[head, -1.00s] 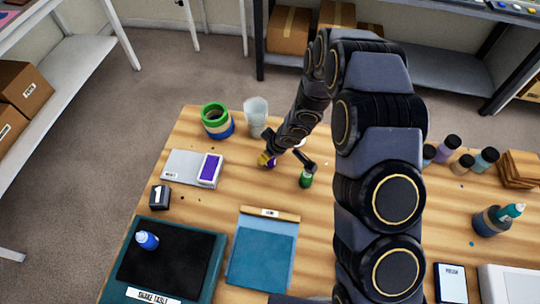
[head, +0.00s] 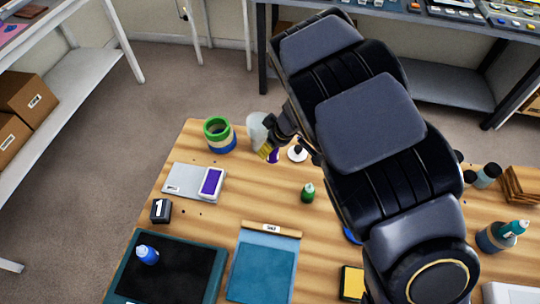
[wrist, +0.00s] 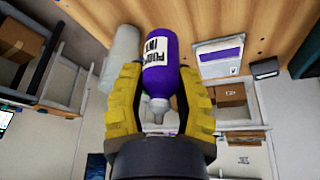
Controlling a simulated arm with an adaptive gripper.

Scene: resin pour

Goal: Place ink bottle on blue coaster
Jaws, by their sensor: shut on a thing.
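My gripper (head: 268,150) is shut on a purple ink bottle (head: 272,157) near the back of the table. In the wrist view the bottle (wrist: 161,62) sits between the yellow fingers (wrist: 160,100), its pale nozzle towards my palm and its white label partly readable as ending in "INK". In the head view most of it is hidden by my gripper. A blue patch (head: 350,236) shows at the edge of my arm; it may be the blue coaster, but most of it is covered.
A clear cup (head: 257,128) and stacked tape rolls (head: 219,136) stand close left of my gripper. A small green bottle (head: 308,193) stands in front. A white round item (head: 297,154) is just right. A grey scale (head: 184,179) lies left. Bare wood lies in the middle.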

